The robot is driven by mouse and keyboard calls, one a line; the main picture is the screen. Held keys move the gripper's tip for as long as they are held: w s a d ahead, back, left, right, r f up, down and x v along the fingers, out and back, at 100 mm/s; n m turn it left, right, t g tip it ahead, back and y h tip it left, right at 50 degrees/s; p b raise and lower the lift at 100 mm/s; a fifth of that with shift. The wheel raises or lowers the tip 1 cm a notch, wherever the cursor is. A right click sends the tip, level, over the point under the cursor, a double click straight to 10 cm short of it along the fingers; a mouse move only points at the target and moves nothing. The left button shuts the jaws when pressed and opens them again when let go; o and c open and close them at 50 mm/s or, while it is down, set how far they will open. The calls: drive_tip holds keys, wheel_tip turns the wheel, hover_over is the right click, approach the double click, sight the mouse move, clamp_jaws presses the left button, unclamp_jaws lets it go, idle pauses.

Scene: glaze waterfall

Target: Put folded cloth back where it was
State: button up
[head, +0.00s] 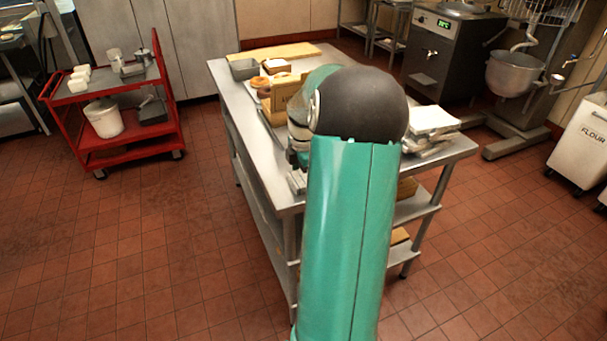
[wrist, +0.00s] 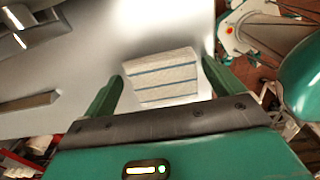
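A folded off-white cloth with dark blue stripes (wrist: 160,75) shows in the wrist view, over a pale steel tabletop (wrist: 70,75). My gripper (wrist: 162,72) has its two green fingers wide apart, one on each side of the cloth. The cloth looks slightly turned between them. A small gap shows at the left finger; whether the right finger touches the cloth is unclear. In the head view my arm hides the gripper and this cloth. The steel worktable (head: 258,170) stands in front of me there.
The table holds a grey bin (head: 243,69), bread (head: 276,66), a wooden board (head: 275,54) and a whitish stack (head: 432,121) at right. A red cart (head: 107,152) stands left, a mixer (head: 515,75) and flour bin (head: 583,145) right. Tiled floor at left is clear.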

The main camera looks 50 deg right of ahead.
sight(303, 176)
drive_tip(key=shift+r, duration=0.15)
wheel_tip(303, 176, up, 12)
drive_tip(key=w+a+r+m+h, duration=0.1)
drive_tip(key=w+a+r+m, duration=0.15)
drive_tip(key=a, duration=0.75)
drive_tip(key=a+r+m+t, duration=0.2)
drive_tip(key=a+r, duration=0.1)
drive_tip(key=a, duration=1.1)
drive_tip(key=s+a+f+m+t, duration=0.1)
drive_tip(key=s+a+m, duration=0.2)
drive_tip(key=a, duration=0.6)
drive_tip(key=s+a+f+m+t+y, duration=0.1)
drive_tip(key=s+a+m, duration=0.3)
drive_tip(key=a, duration=0.5)
drive_tip(key=s+t, duration=0.1)
drive_tip(key=s, duration=0.1)
drive_tip(key=shift+s+t, duration=0.3)
drive_tip(key=shift+s, duration=0.1)
